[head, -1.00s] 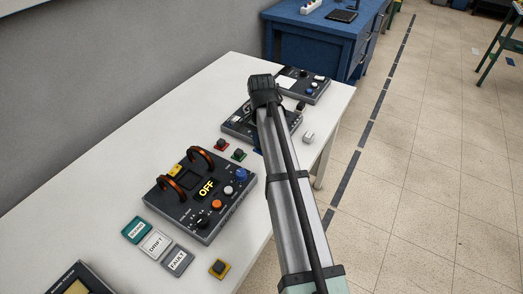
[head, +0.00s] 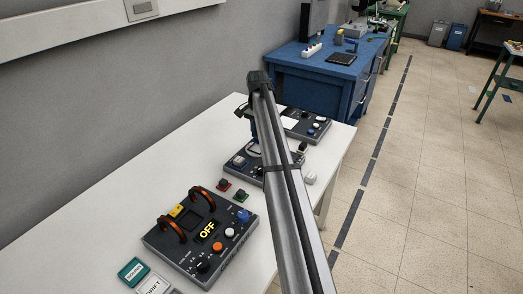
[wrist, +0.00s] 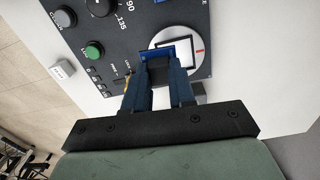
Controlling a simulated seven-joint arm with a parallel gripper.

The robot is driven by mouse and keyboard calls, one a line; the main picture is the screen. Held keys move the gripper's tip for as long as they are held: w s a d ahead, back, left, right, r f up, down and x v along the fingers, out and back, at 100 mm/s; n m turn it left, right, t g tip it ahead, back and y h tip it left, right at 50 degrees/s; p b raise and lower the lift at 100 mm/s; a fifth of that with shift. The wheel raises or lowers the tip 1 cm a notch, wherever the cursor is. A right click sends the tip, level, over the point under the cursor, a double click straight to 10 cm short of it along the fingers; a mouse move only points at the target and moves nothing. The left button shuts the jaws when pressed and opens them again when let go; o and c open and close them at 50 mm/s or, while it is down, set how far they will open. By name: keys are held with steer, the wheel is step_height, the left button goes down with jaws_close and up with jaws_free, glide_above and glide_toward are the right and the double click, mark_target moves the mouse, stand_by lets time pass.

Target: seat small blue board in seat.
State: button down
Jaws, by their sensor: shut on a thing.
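My gripper (wrist: 160,88) is shut on the dark block of the small blue board (wrist: 156,50) in the wrist view. The board's blue edge shows just past the fingertips, over a pale round disc (wrist: 192,42) with a red mark on a dark panel. I cannot tell whether the board touches the disc; the fingers hide its underside. In the head view my gripper (head: 254,138) points down over the middle panel (head: 240,163), and the board is too small to make out. A dark square recess (head: 188,219) shows between two orange coils on the near panel; which place is the seat is unclear.
Red (head: 223,185) and green (head: 241,196) small boards lie between the near and middle panels. A third panel (head: 312,128) stands behind. A white block (head: 311,178) lies near the table's right edge. The white table (head: 130,190) is clear along the wall.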

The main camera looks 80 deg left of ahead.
steer(key=a, duration=0.3)
steer(key=shift+w+a+r+n, duration=0.1)
steer(key=shift+a+r+n, duration=0.05)
steer(key=shift+n, duration=0.25)
steer(key=shift+f, duration=2.8)
steer(key=shift+f, duration=0.5)
steer(key=c, duration=0.9)
jaws_free()
steer(key=shift+o, duration=0.6)
